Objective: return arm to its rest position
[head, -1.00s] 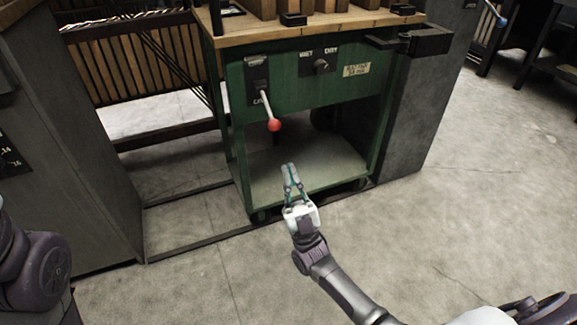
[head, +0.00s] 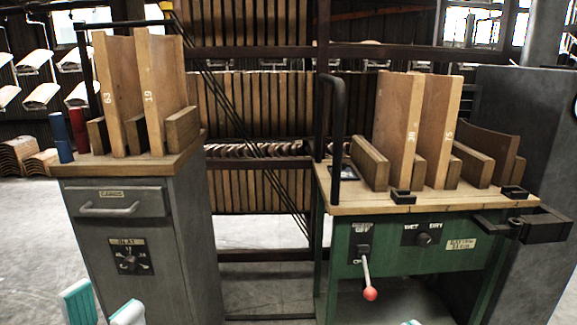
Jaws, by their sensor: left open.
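My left gripper (head: 104,308) shows at the lower left edge, in front of the grey cabinet. Its two teal and white fingers stand apart with nothing between them; the rest of it is below the picture. Only a small teal tip of my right gripper (head: 411,322) shows at the bottom edge, in front of the green cart. Its opening is hidden. It is below and to the right of the red-knobbed lever (head: 367,279), apart from it in the picture.
The green cart (head: 345,245) has a wooden top with upright boards and a black bracket (head: 527,224) jutting right. The grey cabinet (head: 185,240) stands left, with a drawer handle and dial. A slatted rack (head: 250,100) stands behind. Bare floor shows between them.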

